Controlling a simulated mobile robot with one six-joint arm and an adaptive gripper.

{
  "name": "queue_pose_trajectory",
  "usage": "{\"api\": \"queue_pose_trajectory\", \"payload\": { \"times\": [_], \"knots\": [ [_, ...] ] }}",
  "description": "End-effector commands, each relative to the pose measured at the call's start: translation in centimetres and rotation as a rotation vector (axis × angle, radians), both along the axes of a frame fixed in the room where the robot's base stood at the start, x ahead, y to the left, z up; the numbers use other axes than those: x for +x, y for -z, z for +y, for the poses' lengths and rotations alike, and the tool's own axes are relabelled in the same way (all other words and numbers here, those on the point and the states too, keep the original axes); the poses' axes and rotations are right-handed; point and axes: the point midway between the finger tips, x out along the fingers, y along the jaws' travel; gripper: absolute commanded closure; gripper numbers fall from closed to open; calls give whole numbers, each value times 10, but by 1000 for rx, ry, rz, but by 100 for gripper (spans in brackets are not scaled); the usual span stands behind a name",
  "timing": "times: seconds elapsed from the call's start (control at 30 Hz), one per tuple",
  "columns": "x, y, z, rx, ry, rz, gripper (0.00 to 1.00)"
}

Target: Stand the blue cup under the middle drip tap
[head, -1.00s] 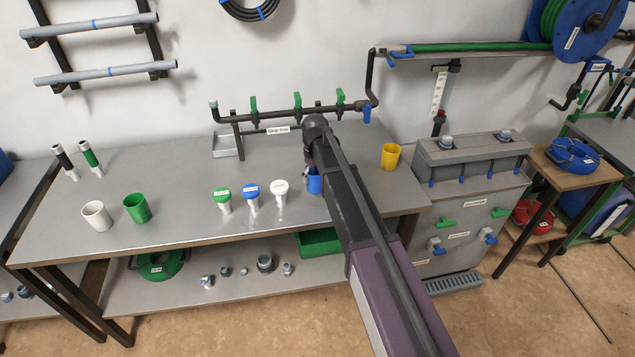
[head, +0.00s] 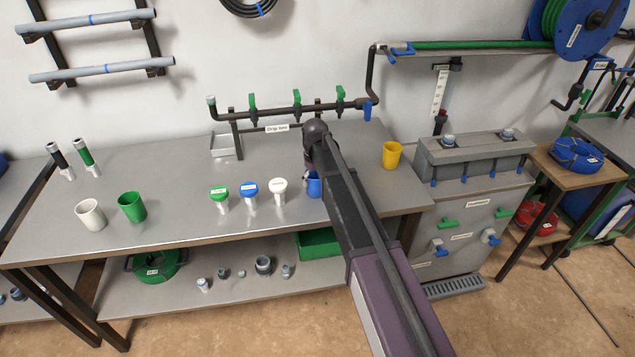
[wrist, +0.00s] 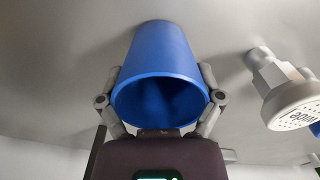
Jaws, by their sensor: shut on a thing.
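The blue cup (head: 314,187) stands near the middle of the bench, partly hidden by my arm in the head view. In the wrist view the blue cup (wrist: 160,65) is between the two fingers of my gripper (wrist: 160,100), which is shut on its sides. Its open mouth faces the wrist camera; whether its base touches the bench I cannot tell. The middle drip tap (head: 297,102) has a green handle and hangs on the dark pipe at the back, between two other green-handled taps. The cup is in front of this pipe, not under it.
A yellow cup (head: 391,154) stands to the right of my arm. White-, blue- and green-capped pieces stand left of the blue cup, the white-capped piece (head: 279,190) closest. A green cup (head: 132,206) and a white cup (head: 90,214) are farther left. A grey tray (head: 226,145) is under the pipe's left end.

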Motion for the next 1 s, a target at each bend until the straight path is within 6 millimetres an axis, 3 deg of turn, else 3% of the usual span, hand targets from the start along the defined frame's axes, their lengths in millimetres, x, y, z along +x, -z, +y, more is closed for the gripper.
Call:
{"api": "queue_pose_trajectory", "payload": {
  "times": [0.3, 0.33, 0.4, 1.0],
  "knots": [
    [0, 4, 0, 0, 0, 0, 48],
    [0, 4, 0, 0, 0, 0, 12],
    [0, 3, 0, 0, 0, 0, 0],
    [0, -2, 0, 0, 0, 0, 0]
  ]
}}
